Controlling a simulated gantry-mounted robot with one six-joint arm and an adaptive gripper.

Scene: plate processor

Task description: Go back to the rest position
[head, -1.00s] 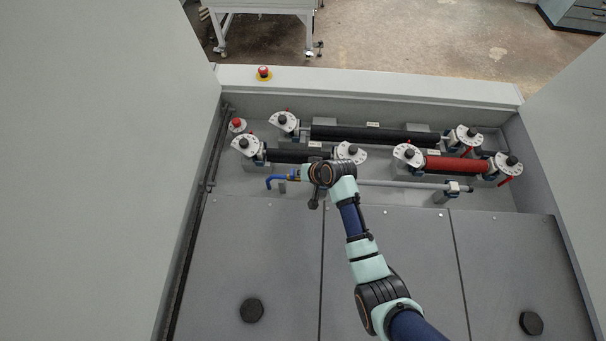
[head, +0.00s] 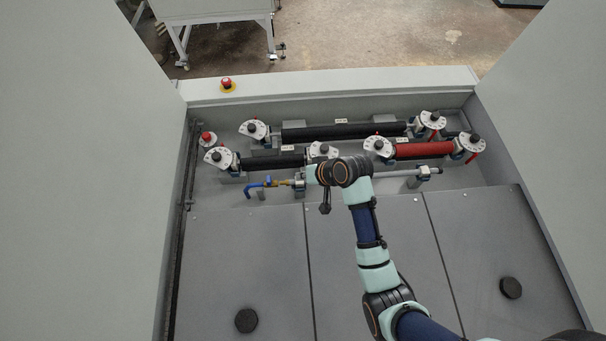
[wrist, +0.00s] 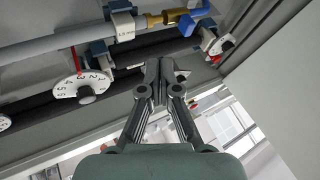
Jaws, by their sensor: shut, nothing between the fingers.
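My arm reaches from the lower right over the grey cover panels in the head view. Its wrist (head: 345,172) is beside the grey pipe with the brass fitting and blue valve handle. My gripper (wrist: 161,68) is shut and empty in the wrist view, its two fingers together in front of the dark rollers.
Black rollers (head: 345,131) and a red roller (head: 424,150) with white dial plates (head: 220,158) line the back of the bay. A red button (head: 227,84) sits on the back ledge. Tall grey walls (head: 85,170) flank the bay. The cover panels (head: 240,250) are mostly clear.

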